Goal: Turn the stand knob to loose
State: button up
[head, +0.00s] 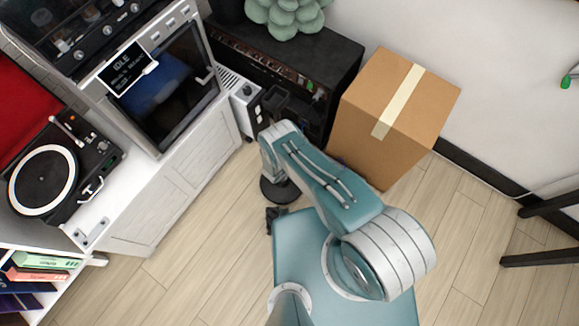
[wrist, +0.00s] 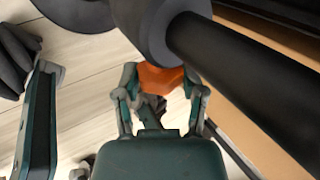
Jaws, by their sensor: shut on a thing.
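The orange knob (wrist: 158,79) sits below a thick black collar (wrist: 165,28) in the wrist view. A black post (wrist: 250,85) runs from the collar down to the right. My gripper (wrist: 160,88) has a finger on each side of the knob and is shut on it. The collar covers the knob's upper part, and no marking for loose or tight shows. In the head view the stand's round black base (head: 272,193) rests on the floor. My arm hides the knob and gripper there.
A cardboard box (head: 370,125) stands close to the right of my arm, by a black cabinet (head: 335,55). A white cabinet (head: 175,180) with a turntable (head: 45,180) is at the left. Wooden floor (head: 205,255) is clear at the lower left.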

jog(key=shift+w+a+t+h, duration=0.1)
jog(key=shift+a+t+h, duration=0.2)
jog(key=shift+t+h, duration=0.25)
jog(key=shift+t, duration=0.25)
jog(key=o, duration=1.2)
jog(key=shift+c, duration=0.2)
jog(key=shift+d, duration=0.1)
jog(key=v, duration=1.2)
jog(key=shift+f, duration=0.15)
jog(key=shift+a, duration=0.25)
